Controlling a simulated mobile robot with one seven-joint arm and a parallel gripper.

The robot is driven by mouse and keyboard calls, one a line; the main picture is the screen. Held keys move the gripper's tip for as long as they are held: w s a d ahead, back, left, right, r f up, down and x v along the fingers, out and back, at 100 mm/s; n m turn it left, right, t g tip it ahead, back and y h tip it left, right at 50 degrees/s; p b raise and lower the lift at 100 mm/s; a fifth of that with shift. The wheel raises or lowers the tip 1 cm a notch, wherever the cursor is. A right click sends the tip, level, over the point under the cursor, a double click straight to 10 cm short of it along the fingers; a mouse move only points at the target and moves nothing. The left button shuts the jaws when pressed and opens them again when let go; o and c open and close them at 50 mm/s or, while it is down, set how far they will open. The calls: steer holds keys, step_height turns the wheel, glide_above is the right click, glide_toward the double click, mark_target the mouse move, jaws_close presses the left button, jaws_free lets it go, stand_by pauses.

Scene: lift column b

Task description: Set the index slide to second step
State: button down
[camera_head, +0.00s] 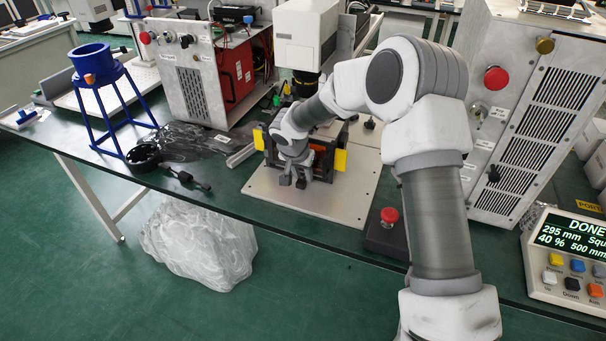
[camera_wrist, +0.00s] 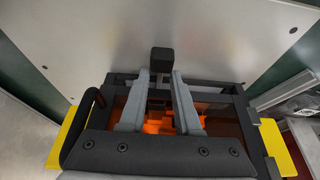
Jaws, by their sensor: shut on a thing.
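My gripper (camera_head: 293,181) is low over the pale metal plate, at the front of a black frame with yellow side plates. In the wrist view my gripper (camera_wrist: 161,74) has its two grey fingers around a black square knob (camera_wrist: 161,60), with the fingertips at its sides. I take the knob to be the handle of the index slide; the contact faces are hidden. The black frame (camera_wrist: 225,88) lies under the fingers, with orange parts (camera_wrist: 158,122) inside it. I cannot make out step marks on the slide.
The metal plate (camera_head: 262,190) is bare in front of the frame. A red button on a black box (camera_head: 389,216) stands to its right. A control panel (camera_head: 555,285) reads "DONE", "295 mm". A blue stand (camera_head: 98,100) and a black ring (camera_head: 144,155) are at the left.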

steer(key=shift+a, duration=0.1)
steer(key=shift+w+a+f+b, duration=0.1)
steer(key=shift+w+a+b, duration=0.1)
steer(key=shift+a+b, duration=0.2)
steer(key=shift+w+a+f+b, duration=0.15)
steer(key=shift+a+b, duration=0.15)
steer(key=shift+a, duration=0.15)
steer(key=shift+w+a+r, duration=0.1)
steer(key=shift+a+r, duration=0.15)
steer(key=shift+a, duration=0.1)
steer(key=c, duration=1)
jaws_free()
steer(key=shift+o, duration=0.2)
steer(key=shift+r, duration=0.15)
steer(key=p+v, duration=0.2)
steer(key=v, duration=1.5)
